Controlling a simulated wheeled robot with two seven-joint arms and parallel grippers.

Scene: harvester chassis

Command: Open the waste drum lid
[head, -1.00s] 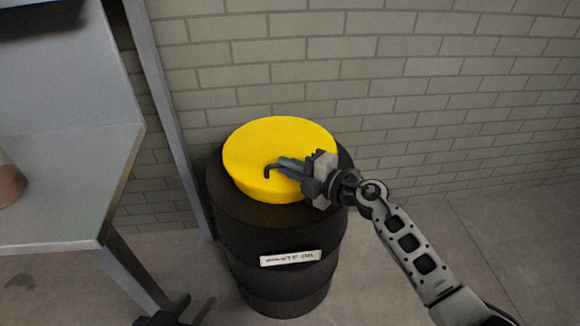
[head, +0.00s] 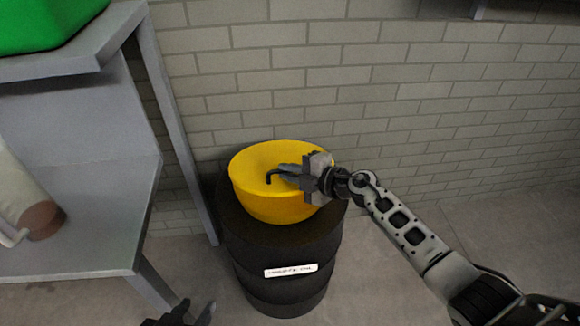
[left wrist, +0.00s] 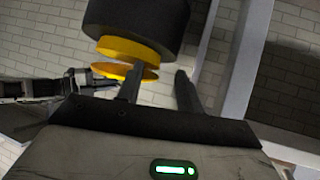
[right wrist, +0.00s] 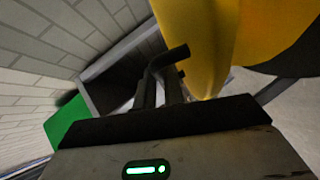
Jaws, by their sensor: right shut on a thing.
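The waste drum (head: 285,245) is black with a white label and stands against the brick wall. Its yellow lid (head: 262,160) is at the top of the drum. In the left wrist view, which is upside down, the lid (left wrist: 122,71) shows apart from the yellow rim (left wrist: 135,50), with a gap between them. My right gripper (head: 290,176) is shut on the dark bent handle (head: 271,176) at the lid. The handle (right wrist: 168,60) also shows at the fingers in the right wrist view. My left gripper (left wrist: 158,85) is open and empty, low in front of the drum.
A grey metal table (head: 80,255) with an upright post stands left of the drum. A pale cylinder with a brown end (head: 35,205) lies on it. A green container (head: 45,22) sits on the upper shelf. The floor right of the drum is clear.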

